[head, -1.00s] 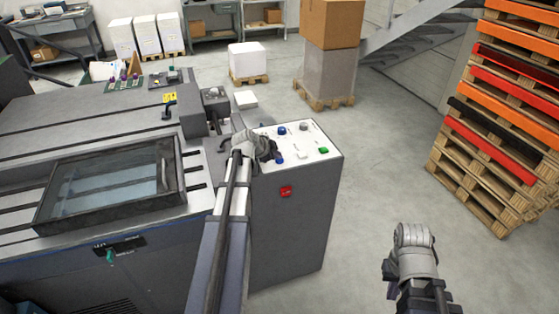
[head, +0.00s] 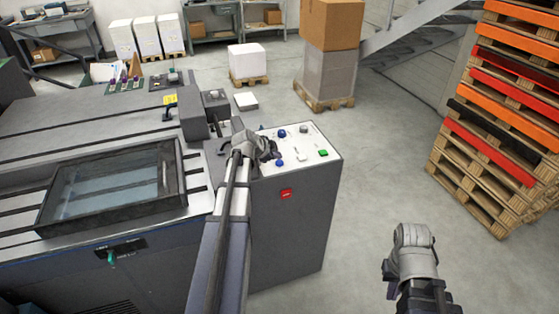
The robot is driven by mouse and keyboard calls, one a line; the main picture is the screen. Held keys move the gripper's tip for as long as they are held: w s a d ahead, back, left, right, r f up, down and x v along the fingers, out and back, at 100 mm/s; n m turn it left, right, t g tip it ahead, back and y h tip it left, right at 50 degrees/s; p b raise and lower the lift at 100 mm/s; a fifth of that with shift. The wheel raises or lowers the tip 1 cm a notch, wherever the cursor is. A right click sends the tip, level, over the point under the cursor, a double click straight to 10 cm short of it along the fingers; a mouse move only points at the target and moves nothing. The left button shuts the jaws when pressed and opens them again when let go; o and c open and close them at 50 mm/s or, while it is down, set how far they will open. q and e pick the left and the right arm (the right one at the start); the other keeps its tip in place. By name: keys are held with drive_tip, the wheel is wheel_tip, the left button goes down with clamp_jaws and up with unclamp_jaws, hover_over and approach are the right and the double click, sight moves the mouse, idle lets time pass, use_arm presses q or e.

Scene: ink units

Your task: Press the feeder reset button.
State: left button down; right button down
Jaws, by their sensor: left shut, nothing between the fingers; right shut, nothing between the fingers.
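The control panel (head: 314,143) is a white top on a grey cabinet at the machine's right end. It carries a blue button (head: 282,133) at the back, a dark knob (head: 303,130), a second blue button (head: 280,163) at the front left, a white button (head: 301,157) and a green button (head: 323,152). Labels are too small to read, so I cannot tell which is feeder reset. My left gripper (head: 271,149) is shut and empty over the panel's left part, between the two blue buttons; contact cannot be told. My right gripper (head: 413,232) is shut and empty, over the floor.
A red switch (head: 286,194) is on the cabinet front. The grey machine (head: 60,140) with a glass-covered tray (head: 115,185) fills the left. Stacked pallets (head: 500,120) stand at right, a carton (head: 332,24) on a grey stack behind. Floor right of the cabinet is clear.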

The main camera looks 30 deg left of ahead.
sight(277, 164)
idle(0.3)
use_arm(q)
wheel_tip(277, 164, up, 5)
drive_tip(key=p, duration=0.5)
drive_tip(key=shift+r, duration=0.1)
idle(0.6)
